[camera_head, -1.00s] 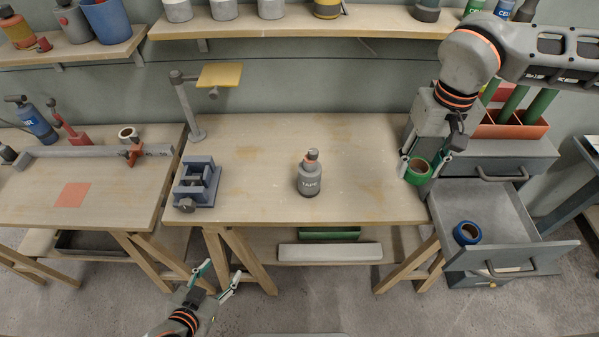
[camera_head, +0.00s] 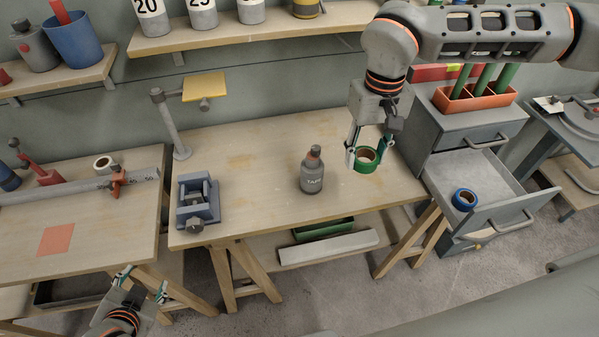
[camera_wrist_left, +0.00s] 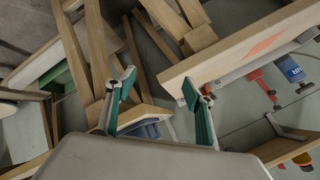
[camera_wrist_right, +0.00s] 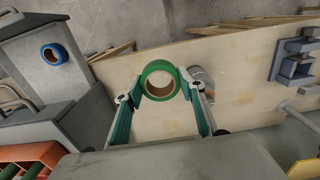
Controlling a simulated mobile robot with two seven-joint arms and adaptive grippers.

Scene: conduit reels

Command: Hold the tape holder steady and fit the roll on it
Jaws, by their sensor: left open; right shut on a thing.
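The tape holder (camera_head: 312,175) is a grey, bottle-like piece marked TAPE with an orange-brown top. It stands upright near the middle of the workbench (camera_head: 250,150). My right gripper (camera_head: 366,158) is shut on the green tape roll (camera_head: 368,162), to the right of the holder and apart from it. In the right wrist view the green roll (camera_wrist_right: 147,80) sits between the fingertips, and the holder (camera_wrist_right: 203,80) is partly hidden behind a finger. My left gripper (camera_head: 143,280) is open and empty, low in front of the left table; its fingers (camera_wrist_left: 158,92) show apart in the left wrist view.
A blue vise (camera_head: 198,205) and a stand with a yellow plate (camera_head: 204,86) are on the bench's left side. A blue roll (camera_head: 464,199) lies in the open drawer (camera_head: 490,190) at right. Bench surface around the holder is clear.

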